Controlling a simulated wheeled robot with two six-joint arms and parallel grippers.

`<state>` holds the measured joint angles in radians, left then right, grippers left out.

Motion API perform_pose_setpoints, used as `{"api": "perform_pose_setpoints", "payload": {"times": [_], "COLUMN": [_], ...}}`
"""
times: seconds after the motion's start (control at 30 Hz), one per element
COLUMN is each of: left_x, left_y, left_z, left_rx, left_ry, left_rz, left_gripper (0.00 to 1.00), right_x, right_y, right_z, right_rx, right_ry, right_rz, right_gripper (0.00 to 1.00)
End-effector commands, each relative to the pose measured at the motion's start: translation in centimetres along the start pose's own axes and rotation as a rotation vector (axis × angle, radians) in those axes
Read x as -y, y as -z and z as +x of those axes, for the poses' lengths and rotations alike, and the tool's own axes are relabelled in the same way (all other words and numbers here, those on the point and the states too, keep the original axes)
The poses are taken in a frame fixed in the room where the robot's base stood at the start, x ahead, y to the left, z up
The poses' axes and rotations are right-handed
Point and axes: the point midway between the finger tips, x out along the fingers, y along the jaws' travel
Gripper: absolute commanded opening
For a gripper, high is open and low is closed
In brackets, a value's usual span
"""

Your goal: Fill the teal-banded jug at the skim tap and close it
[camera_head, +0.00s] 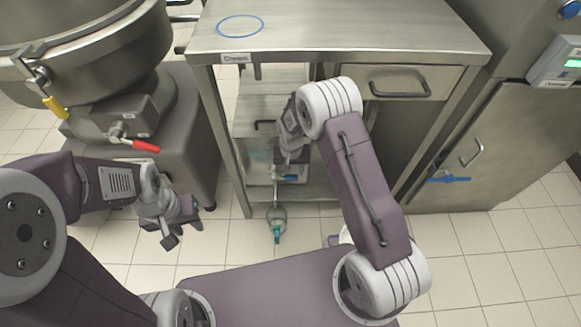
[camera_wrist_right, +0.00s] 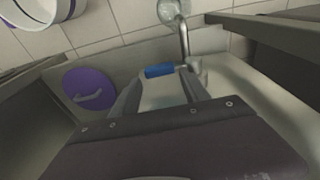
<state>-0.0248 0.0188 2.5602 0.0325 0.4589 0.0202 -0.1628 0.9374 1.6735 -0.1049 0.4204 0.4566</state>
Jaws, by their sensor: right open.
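The jug (camera_head: 278,214), clear with a teal part, is on the floor side below the tap in the head view. Its clear mouth (camera_wrist_right: 173,8) shows at the top of the right wrist view, by the spout end. The tap spout (camera_wrist_right: 183,42) is curved metal, with a blue handle (camera_wrist_right: 159,70) beside it. My right gripper (camera_head: 286,172) reaches under the counter; its open fingers (camera_wrist_right: 162,88) are at the blue handle, and contact is unclear. My left gripper (camera_head: 178,228) hangs empty at the left, fingers apart. The jug's fill level cannot be made out.
A steel counter (camera_head: 330,30) with a blue ring stands above the tap. A large kettle (camera_head: 95,50) with a red-handled valve (camera_head: 145,146) is at left. A purple disc (camera_wrist_right: 90,88) and a purple-banded white vessel (camera_wrist_right: 32,12) are left of the tap. Tiled floor lies right.

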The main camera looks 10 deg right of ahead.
Motion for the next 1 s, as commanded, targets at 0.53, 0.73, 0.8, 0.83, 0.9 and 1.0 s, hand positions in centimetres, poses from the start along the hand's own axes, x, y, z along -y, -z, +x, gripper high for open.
{"api": "perform_pose_setpoints", "payload": {"times": [0.53,0.73,0.8,0.83,0.9,1.0], "left_x": [0.1,0.1,0.1,0.1,0.0,0.1], "left_y": [-0.2,-0.2,-0.2,-0.2,-0.2,-0.2], "left_z": [2.4,2.4,2.4,2.3,2.1,2.5], "left_rx": [0.000,0.000,0.000,0.000,0.000,-0.001], "left_ry": [0.000,0.000,0.000,0.000,0.000,0.000], "left_rz": [0.000,0.000,0.000,0.000,0.000,0.000], "left_gripper": [0.36,0.36,0.36,0.36,0.36,0.36], "right_x": [0.0,0.0,0.0,0.1,0.4,0.8], "right_y": [0.0,0.0,0.0,0.0,0.0,0.0], "right_z": [3.4,3.4,3.4,3.3,3.1,2.9], "right_rx": [-0.001,-0.001,-0.001,0.000,0.003,-0.001], "right_ry": [0.000,0.000,0.000,-0.003,-0.037,-0.145], "right_rz": [0.000,0.000,-0.001,-0.002,-0.013,-0.028], "right_gripper": [0.51,0.05,0.05,0.06,0.05,0.05]}}
